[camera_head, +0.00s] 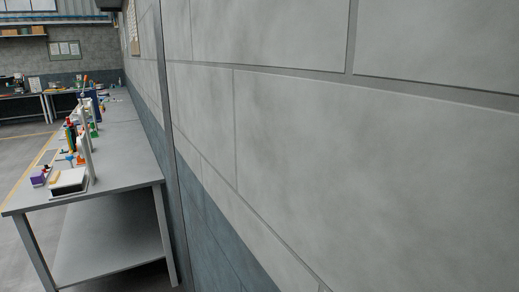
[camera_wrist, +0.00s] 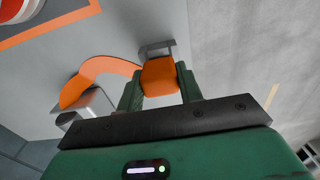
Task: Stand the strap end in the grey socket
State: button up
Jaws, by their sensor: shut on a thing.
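In the wrist view, my green gripper (camera_wrist: 160,76) is shut on the strap end, an orange block (camera_wrist: 160,79). An orange strap (camera_wrist: 104,65) arcs left from the block, partly behind the left finger. It comes down at a grey block (camera_wrist: 92,107) on the left. A grey metal piece (camera_wrist: 157,49) shows just beyond the held end; I cannot tell if it touches it, or which grey piece is the socket. The head view does not show my gripper, the strap or a clear socket.
In the head view, a long grey bench (camera_head: 122,171) runs along the wall (camera_head: 330,130), with several small items along it, including a purple box (camera_head: 39,178). In the wrist view, a red and white round thing (camera_wrist: 17,9) and an orange line (camera_wrist: 50,27) lie upper left.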

jog(key=shift+f+b, duration=0.5)
jog(key=shift+f, duration=0.1)
jog(key=o, duration=1.3)
jog(key=shift+c, duration=1.4)
jog(key=shift+r, duration=0.1)
notch_tip(320, 180, up, 7)
jog(key=p, duration=0.6)
jog(key=shift+p, duration=0.3)
